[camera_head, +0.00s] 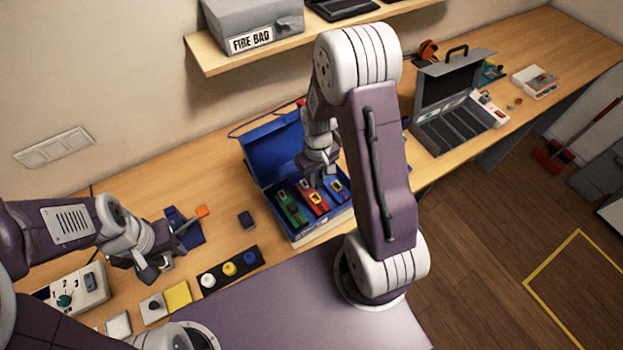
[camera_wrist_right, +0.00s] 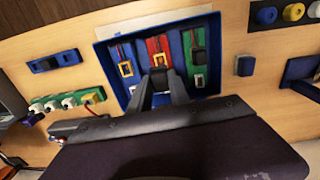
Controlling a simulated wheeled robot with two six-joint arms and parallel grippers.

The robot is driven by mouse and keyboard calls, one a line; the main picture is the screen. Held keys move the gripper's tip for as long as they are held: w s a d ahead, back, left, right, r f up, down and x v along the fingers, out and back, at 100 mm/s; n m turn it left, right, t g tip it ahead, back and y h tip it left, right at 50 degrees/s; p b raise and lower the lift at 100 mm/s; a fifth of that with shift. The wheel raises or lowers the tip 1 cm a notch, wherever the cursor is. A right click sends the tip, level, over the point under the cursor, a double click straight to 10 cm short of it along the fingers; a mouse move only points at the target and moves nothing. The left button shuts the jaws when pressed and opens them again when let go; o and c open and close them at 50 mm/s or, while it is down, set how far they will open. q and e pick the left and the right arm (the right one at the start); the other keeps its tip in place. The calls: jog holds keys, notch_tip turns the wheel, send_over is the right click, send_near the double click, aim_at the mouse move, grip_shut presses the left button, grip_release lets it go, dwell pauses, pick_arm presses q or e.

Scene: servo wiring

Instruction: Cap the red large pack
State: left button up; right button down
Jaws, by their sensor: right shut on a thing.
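The red pack (camera_head: 313,196) lies in the open blue case (camera_head: 268,150), between a green pack (camera_head: 290,208) and a blue pack (camera_head: 336,189). In the right wrist view the red pack (camera_wrist_right: 153,46) shows a yellow-framed connector at its near end. My right gripper (camera_wrist_right: 160,77) reaches down over that end, its fingers close together on a small dark piece. The fingers hide most of this piece, and I cannot tell whether it touches the connector. In the head view the right gripper (camera_head: 322,177) is partly behind my arm. My left gripper (camera_head: 168,252) is over the table at left, its fingers apart and empty.
A black strip with white, yellow and blue round pieces (camera_head: 229,269) lies left of the case. A small dark blue block (camera_head: 246,220) stands nearby. A control box (camera_head: 78,291) is at the left. A grey open case (camera_head: 452,105) stands at the right. A shelf (camera_head: 290,42) hangs above.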

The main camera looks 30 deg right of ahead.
aim_at(317, 187)
jog(key=shift+w+d+f, duration=0.1)
jog(key=shift+w+d, duration=0.1)
jog(key=shift+d, duration=0.05)
jog(key=shift+s+a+f, duration=0.1)
jog(key=shift+a+f, duration=0.15)
jog(key=shift+a, duration=0.2)
jog(key=shift+s+a+f+b, duration=0.15)
jog(key=shift+f+b, duration=0.15)
jog(key=shift+b, duration=0.25)
jog(key=f+b, duration=0.3)
jog(key=f, duration=0.1)
jog(key=shift+d, duration=0.35)
jog(key=shift+f, duration=0.3)
jog(key=shift+a, duration=0.15)
jog(key=shift+r, duration=0.1)
